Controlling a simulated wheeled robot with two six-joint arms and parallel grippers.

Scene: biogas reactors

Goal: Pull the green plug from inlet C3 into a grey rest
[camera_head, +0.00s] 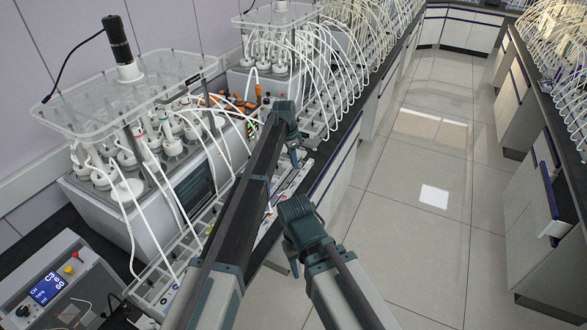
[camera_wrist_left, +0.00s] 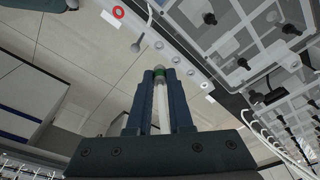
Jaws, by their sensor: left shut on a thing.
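My left gripper (camera_wrist_left: 160,100) shows in the left wrist view with its two dark blue fingers closed around a white stem. The green plug (camera_wrist_left: 161,77), a green band with a grey tip, sticks out just past the fingertips. In the head view the left gripper (camera_head: 293,157) is small and dark, over the bench edge, and the plug in it cannot be made out. My right arm comes in from the bottom, and its gripper (camera_head: 294,268) is mostly hidden, so its jaws are unclear. Inlet C3 and the grey rests cannot be told apart clearly.
A reactor unit (camera_head: 130,200) with white hoses stands at left, a second one (camera_head: 275,50) behind it. A control box (camera_head: 55,285) with a blue screen is at lower left. In the wrist view, a pale rail with a red ring (camera_wrist_left: 118,12) is close by. The floor (camera_head: 420,190) is clear.

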